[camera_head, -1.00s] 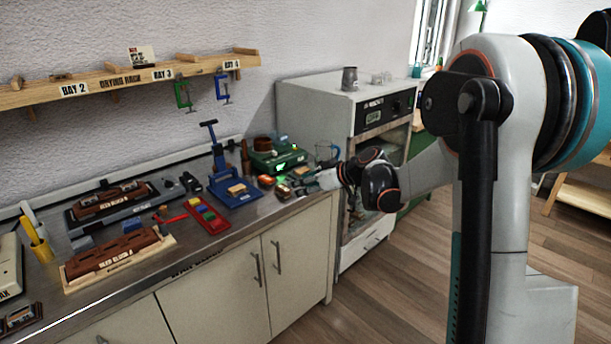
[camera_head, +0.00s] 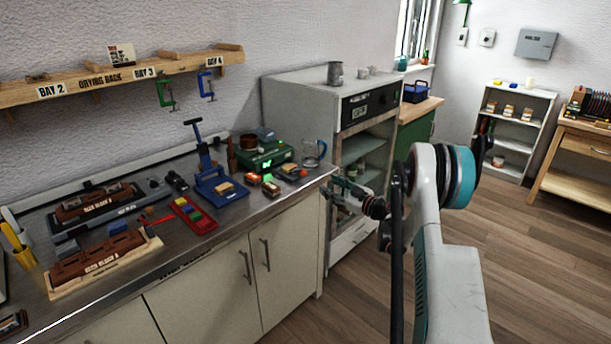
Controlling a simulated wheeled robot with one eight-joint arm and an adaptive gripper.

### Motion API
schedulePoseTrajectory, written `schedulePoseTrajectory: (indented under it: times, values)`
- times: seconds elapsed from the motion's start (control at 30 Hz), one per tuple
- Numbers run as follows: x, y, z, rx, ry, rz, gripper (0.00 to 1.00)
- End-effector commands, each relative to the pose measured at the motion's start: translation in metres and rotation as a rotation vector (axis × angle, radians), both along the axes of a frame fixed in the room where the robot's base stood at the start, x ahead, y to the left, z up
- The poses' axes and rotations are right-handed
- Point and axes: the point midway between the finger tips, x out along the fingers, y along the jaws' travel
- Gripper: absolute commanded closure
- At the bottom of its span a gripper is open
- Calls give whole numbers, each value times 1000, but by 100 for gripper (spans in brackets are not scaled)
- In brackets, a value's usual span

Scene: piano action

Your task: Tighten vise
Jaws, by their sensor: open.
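A long dark grey fixture (camera_head: 70,249) that looks like the vise lies at the left back of the steel counter, with a brown block (camera_head: 95,203) in it. Its jaw gap is too small to judge. My gripper (camera_head: 336,184) is small in the picture, off the counter's right end and in front of the grey cabinet, far to the right of the fixture. It is open, and I see nothing held in it.
A second brown block (camera_head: 98,256) on a wooden board, a red tray (camera_head: 195,216), a blue press (camera_head: 222,196) and a green device (camera_head: 264,157) crowd the steel counter (camera_head: 190,252). The cabinet (camera_head: 300,101) stands at its right end. The wooden floor (camera_head: 530,265) is clear on the right.

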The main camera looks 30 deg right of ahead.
Motion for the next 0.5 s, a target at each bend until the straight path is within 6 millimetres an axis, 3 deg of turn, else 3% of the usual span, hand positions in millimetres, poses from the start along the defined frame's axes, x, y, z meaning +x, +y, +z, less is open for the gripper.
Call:
schedulePoseTrajectory:
  times: [0.5]
  values:
    - [89,35,-2,1,2,4,55]
